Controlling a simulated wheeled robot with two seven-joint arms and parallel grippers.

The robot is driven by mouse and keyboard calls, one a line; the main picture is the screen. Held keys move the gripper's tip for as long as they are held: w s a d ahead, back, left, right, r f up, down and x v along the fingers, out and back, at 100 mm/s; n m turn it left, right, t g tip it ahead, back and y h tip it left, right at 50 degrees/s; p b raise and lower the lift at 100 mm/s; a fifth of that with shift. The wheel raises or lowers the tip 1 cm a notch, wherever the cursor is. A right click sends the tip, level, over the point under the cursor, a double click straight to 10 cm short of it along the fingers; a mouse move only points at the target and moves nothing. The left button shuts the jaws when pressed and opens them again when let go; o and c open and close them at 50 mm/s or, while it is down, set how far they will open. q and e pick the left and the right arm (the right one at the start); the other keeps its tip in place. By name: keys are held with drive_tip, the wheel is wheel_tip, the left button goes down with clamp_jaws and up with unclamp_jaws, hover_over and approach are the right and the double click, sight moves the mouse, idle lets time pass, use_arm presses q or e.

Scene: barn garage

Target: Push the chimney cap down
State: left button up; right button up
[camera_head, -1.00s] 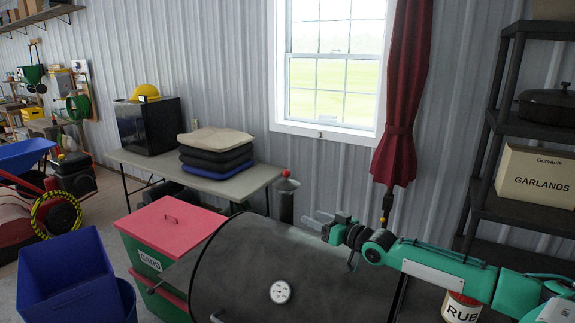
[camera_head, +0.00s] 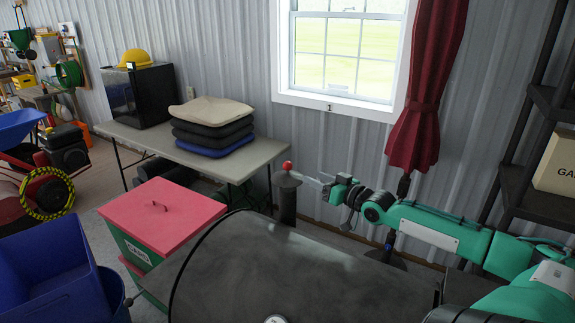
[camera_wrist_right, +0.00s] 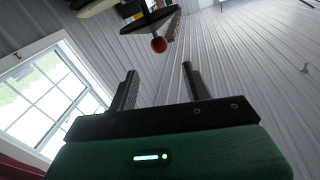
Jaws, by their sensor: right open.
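The chimney cap (camera_head: 288,180) is a dark disc with a red ball knob on top, on the dark chimney pipe (camera_head: 287,207) behind the grill. In the right wrist view the cap (camera_wrist_right: 148,20) and red knob (camera_wrist_right: 159,45) show at the top, ahead of the fingertips. My right gripper (camera_head: 312,178) is open and empty, just right of the cap at about its height, fingers pointing left. In the right wrist view its two fingers (camera_wrist_right: 159,70) are spread apart. Whether they touch the cap is unclear. My left gripper is not in view.
The dark grill lid (camera_head: 300,275) fills the front. A table (camera_head: 245,165) with stacked cushions (camera_head: 212,125) stands behind to the left. A red-lidded bin (camera_head: 163,215) is left of the grill. A red curtain (camera_head: 420,110) hangs behind my right arm; a dark shelf (camera_head: 520,180) stands right.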

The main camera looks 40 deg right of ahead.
sight(291, 168)
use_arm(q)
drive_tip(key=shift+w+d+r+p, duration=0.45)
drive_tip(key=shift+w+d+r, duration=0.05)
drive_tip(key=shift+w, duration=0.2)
use_arm(e)
drive_tip(key=shift+w+a, duration=0.15)
drive_tip(key=shift+w, duration=1.9)
drive_tip(key=shift+w+a, duration=0.15)
drive_tip(key=shift+w, duration=1.95)
drive_tip(key=shift+w+a, duration=0.15)
drive_tip(key=shift+w, duration=1.9)
drive_tip(key=shift+f, duration=0.1)
drive_tip(key=shift+c, duration=0.3)
clamp_jaws()
drive_tip(key=shift+f, duration=0.1)
